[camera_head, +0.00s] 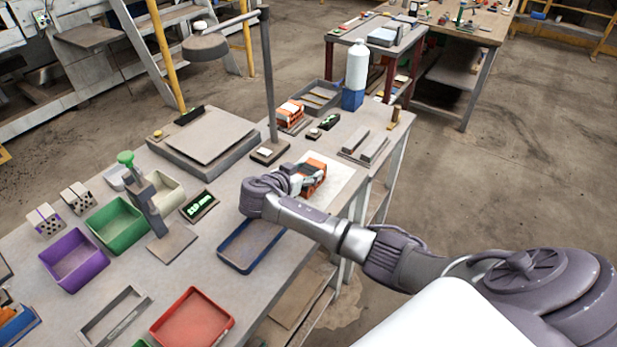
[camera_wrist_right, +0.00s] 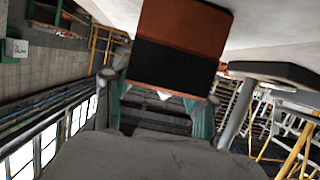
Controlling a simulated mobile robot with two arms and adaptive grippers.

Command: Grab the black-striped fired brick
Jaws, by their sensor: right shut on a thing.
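The black-striped fired brick (camera_head: 315,172) is orange with a dark band and is at the white sheet (camera_head: 338,188) on the right part of the table. My right gripper (camera_head: 295,184) reaches it from the left side of the sheet and is shut on it. In the right wrist view the brick (camera_wrist_right: 183,45) fills the top middle, with its orange face and broad black band between the fingers of the gripper (camera_wrist_right: 163,88). I cannot tell whether the brick still touches the sheet. My left gripper is not in view.
Other orange and white bricks (camera_head: 290,113) stand behind, near a grey tray (camera_head: 318,98) and a lamp post (camera_head: 268,75). A blue-rimmed tray (camera_head: 251,245) lies below my right arm. Purple (camera_head: 74,260), green (camera_head: 116,226) and red (camera_head: 191,320) bins stand left and front.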

